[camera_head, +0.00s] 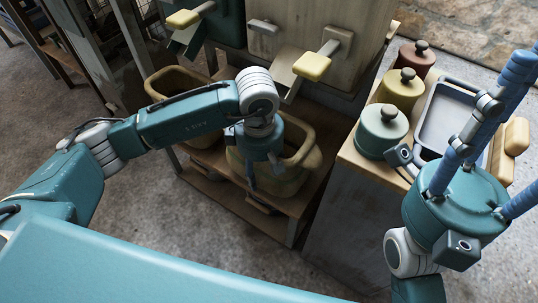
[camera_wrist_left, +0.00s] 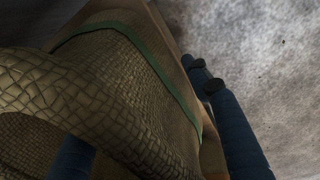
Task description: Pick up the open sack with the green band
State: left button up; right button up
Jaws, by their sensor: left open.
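The open sack (camera_head: 290,184) stands on the low wooden shelf below the machine. It is tan and woven, with a thick rolled rim. The left wrist view shows the sack (camera_wrist_left: 100,85) up close with a green band (camera_wrist_left: 155,60) around it. My left gripper (camera_head: 264,170) is open at the sack's rim, pointing down. In the left wrist view one blue finger is outside the sack wall and the other is on the inner side, partly hidden by the rim.
Another open sack (camera_head: 175,80) stands to the left on the shelf (camera_head: 235,198). Yellow-ended levers (camera_head: 312,66) stick out above the sacks. The counter (camera_head: 350,165) at right holds lidded canisters (camera_head: 383,130) and a metal tray (camera_head: 446,112). The floor in front is clear.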

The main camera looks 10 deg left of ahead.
pick_arm(q)
jog(key=shift+r, duration=0.1)
grip_shut()
